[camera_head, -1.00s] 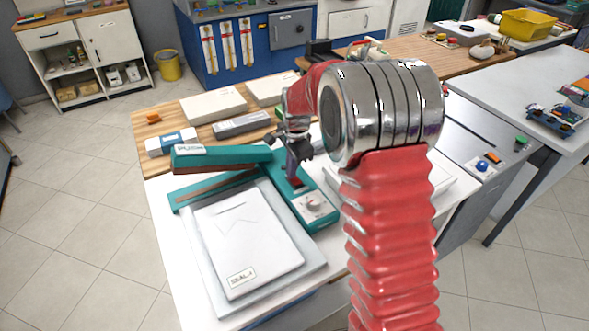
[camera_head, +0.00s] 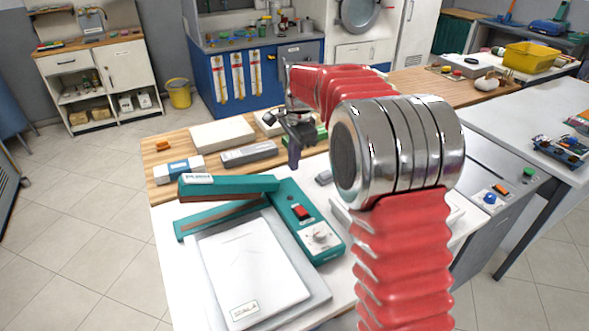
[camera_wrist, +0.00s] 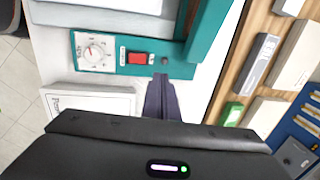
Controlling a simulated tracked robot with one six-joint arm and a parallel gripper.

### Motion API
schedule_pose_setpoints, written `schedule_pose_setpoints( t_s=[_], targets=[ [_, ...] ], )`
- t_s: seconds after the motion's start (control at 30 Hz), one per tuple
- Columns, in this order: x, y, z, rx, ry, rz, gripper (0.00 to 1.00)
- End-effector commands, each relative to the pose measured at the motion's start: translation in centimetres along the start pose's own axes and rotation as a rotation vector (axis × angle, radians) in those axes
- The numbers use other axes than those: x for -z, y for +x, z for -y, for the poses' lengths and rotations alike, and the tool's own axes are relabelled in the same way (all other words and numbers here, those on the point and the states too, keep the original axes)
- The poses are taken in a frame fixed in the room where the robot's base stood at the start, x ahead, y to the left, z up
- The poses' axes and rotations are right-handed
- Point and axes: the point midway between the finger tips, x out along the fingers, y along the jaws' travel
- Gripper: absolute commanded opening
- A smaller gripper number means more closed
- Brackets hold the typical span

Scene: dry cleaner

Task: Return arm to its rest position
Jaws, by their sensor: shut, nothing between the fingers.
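My gripper (camera_head: 295,160) is raised above the back of the white table in the head view, its fingers pointing down. In the wrist view its dark fingers (camera_wrist: 162,82) are together with nothing between them. Below and in front of it is a teal sealing machine (camera_head: 290,198) with a raised arm, a red switch (camera_head: 302,212) and a dial (camera_head: 320,237). The red switch also shows in the wrist view (camera_wrist: 137,58), just left of the fingertips. The fingers appear apart from the machine.
A white packet (camera_head: 250,270) lies at the machine's front. Boxes (camera_head: 222,134) and a grey bar (camera_head: 249,153) lie on the wooden strip behind. A grey table (camera_head: 530,105) stands right, and a yellow bin (camera_head: 179,93) stands on the floor. Open floor lies left.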

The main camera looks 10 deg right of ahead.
Motion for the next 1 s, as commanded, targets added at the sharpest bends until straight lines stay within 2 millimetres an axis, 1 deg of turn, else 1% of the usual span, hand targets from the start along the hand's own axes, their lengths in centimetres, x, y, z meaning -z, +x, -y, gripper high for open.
schedule_pose_setpoints(
  t_s=[0.37,0.53,0.6,0.67,0.73,0.8,0.9,1.0],
  targets=[
    [0.0,0.0,0.0,0.000,-0.014,0.000,0.00],
    [0.1,0.0,0.2,0.009,-0.107,-0.004,0.00],
    [0.1,0.4,0.1,0.008,-0.168,-0.005,0.00],
    [0.0,1.1,-0.4,-0.002,-0.224,-0.003,0.00],
    [-0.2,2.1,-1.4,-0.020,-0.292,0.003,0.00],
    [-0.4,2.7,-2.3,-0.030,-0.358,0.007,0.00],
    [-0.8,2.8,-4.0,-0.039,-0.456,0.010,0.00],
    [-1.3,2.3,-5.8,-0.041,-0.556,0.010,0.00]
  ],
)
